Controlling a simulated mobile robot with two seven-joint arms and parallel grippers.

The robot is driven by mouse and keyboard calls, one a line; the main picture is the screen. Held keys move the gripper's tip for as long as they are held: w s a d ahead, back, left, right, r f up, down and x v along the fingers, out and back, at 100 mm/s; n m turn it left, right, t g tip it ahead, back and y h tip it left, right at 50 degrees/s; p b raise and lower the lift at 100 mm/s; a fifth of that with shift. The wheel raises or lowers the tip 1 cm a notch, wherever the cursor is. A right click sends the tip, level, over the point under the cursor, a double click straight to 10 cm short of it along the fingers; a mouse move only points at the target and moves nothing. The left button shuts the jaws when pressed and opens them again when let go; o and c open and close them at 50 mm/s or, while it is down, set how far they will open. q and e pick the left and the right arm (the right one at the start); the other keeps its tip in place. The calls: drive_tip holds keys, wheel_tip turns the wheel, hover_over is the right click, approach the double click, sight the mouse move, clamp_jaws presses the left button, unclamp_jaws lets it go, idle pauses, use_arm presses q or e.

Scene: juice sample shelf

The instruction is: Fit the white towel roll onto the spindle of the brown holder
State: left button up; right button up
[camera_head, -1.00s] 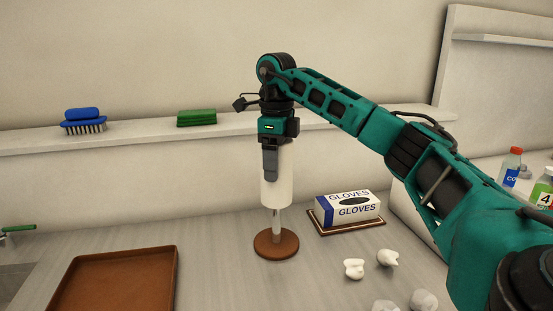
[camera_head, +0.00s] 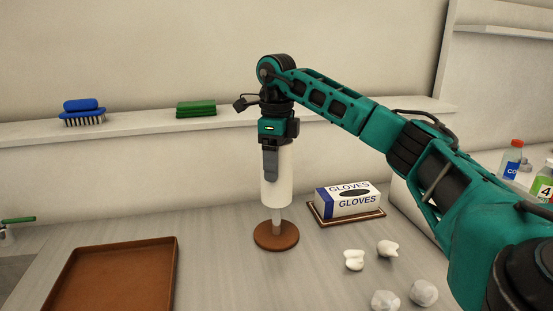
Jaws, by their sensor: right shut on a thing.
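The white towel roll (camera_head: 283,190) hangs upright under my right gripper (camera_head: 271,170), which is shut on its upper part. The brown holder (camera_head: 276,238) stands on the counter directly below, with a round brown base and a pale spindle (camera_head: 277,214). The spindle's lower part shows between the roll's bottom end and the base. Its upper part is hidden, and the roll appears to be around it. The roll's lower end is still a little above the base. My left gripper is not in view.
A brown tray (camera_head: 68,292) lies at the front left. A gloves box (camera_head: 347,201) sits on a brown mat behind right. Several crumpled white pieces (camera_head: 387,249) lie to the right front. A wall shelf (camera_head: 140,126) holds a blue brush (camera_head: 82,113) and green pads (camera_head: 196,109).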

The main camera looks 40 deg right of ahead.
drive_tip(key=shift+f, duration=0.45)
drive_tip(key=shift+f+b, duration=0.3)
drive_tip(key=shift+f, duration=0.2)
idle(0.3)
drive_tip(key=shift+p, duration=0.5)
drive_tip(key=shift+f+b, duration=0.55)
drive_tip(key=shift+f, duration=0.85)
drive_tip(key=shift+f+b, duration=0.65)
drive_tip(key=shift+f, duration=1.15)
idle(0.3)
drive_tip(key=shift+p, duration=0.4)
drive_tip(key=shift+f, duration=0.45)
